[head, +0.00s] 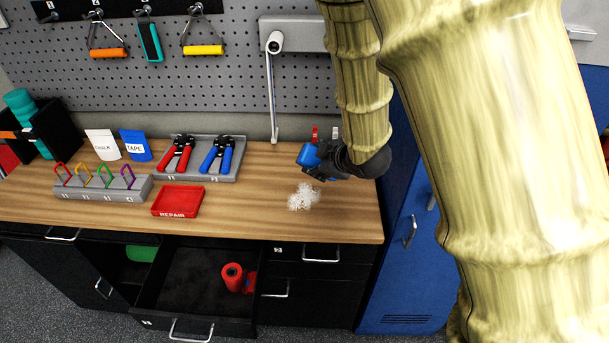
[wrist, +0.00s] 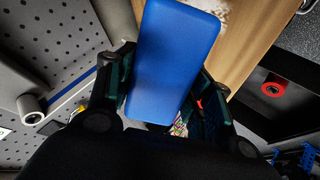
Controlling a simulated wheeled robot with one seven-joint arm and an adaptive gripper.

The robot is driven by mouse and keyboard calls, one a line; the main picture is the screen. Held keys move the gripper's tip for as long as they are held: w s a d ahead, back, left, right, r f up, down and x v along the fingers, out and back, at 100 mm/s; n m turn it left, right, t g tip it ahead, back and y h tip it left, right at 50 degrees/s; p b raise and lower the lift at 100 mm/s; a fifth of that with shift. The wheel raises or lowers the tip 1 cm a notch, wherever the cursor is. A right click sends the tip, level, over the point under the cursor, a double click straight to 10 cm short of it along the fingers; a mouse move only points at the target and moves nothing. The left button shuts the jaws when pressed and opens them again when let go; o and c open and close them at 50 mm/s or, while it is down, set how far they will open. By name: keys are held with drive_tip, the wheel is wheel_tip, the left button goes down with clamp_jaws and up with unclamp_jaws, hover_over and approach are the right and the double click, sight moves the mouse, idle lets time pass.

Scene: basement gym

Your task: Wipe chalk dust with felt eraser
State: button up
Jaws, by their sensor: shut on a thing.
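A white patch of chalk dust (head: 303,197) lies on the wooden workbench (head: 245,220), towards its right end. Part of it also shows at the top of the wrist view (wrist: 208,4). My gripper (head: 318,162) is shut on the blue felt eraser (head: 307,154), just above and behind the dust. The blue eraser (wrist: 172,62) fills the space between the fingers in the wrist view and sticks out past them. In the head view most of the eraser is hidden by the gripper. I cannot tell whether it touches the bench.
A red REPAIR tray (head: 179,201) lies left of the dust. A grey tray (head: 208,172) with red and blue hand grips stands behind it. A drawer (head: 190,285) with red rolls is open below. A blue locker (head: 405,255) stands at right.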

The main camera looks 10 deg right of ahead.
drive_tip(key=shift+w+a+r+g+h, duration=0.1)
drive_tip(key=shift+r+g+h, duration=0.15)
drive_tip(key=shift+g, duration=0.6)
drive_tip(key=shift+a+r+g+h, duration=0.15)
drive_tip(key=shift+r+g, duration=0.1)
drive_tip(key=shift+g, duration=0.6)
drive_tip(key=shift+r+g, duration=0.15)
drive_tip(key=shift+g, duration=0.15)
